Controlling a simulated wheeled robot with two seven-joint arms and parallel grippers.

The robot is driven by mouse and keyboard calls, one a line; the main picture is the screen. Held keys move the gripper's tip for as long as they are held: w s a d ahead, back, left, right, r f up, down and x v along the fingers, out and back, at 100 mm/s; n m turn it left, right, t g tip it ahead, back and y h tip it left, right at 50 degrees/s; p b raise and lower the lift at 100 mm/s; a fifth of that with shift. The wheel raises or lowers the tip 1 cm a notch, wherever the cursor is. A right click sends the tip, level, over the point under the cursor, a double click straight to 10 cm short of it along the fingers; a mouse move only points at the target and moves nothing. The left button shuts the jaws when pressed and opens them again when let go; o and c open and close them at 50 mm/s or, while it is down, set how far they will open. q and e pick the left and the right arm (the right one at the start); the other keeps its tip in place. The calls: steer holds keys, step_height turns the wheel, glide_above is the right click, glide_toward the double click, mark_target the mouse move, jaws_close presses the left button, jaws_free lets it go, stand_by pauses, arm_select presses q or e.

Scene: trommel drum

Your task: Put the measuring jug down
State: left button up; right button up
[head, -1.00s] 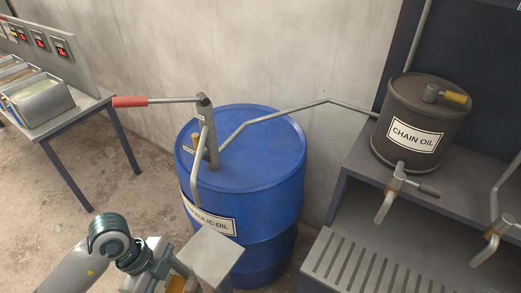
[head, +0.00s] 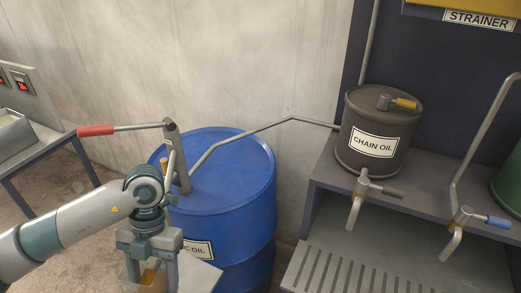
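My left gripper (head: 150,262) is at the bottom left, pointing down in front of the blue drum. Between its fingers is a clear vessel with amber liquid, which I take for the measuring jug (head: 148,278). The fingers appear closed on it. The jug's lower part is cut off by the picture's bottom edge, so I cannot tell whether its base touches anything. My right gripper is not in view.
The blue drum (head: 232,190) has a hand pump with a red handle (head: 96,130). At right, a slotted drip tray (head: 345,262) lies below taps and a chain oil can (head: 378,135).

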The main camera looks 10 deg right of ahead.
arm_select(q)
steer(key=w+a+r+m+t+h, duration=0.1)
steer(key=w+r+m+t, duration=0.2)
steer(key=r+m, duration=0.3)
steer(key=w+a+r+m+t+h, duration=0.1)
steer(key=r+m, duration=0.5)
steer(key=m, duration=1.1)
steer(key=w+a+r+m+t+h+b, duration=0.1)
steer(key=w+a+r+m+t, duration=0.2)
steer(key=r+m, duration=0.4)
steer(key=w+m+t, duration=0.1)
steer(key=m, duration=0.4)
steer(key=shift+w+a+t, duration=0.15)
steer(key=shift+w+t, duration=0.15)
steer(key=shift+w, duration=0.1)
steer(key=shift+r, duration=0.1)
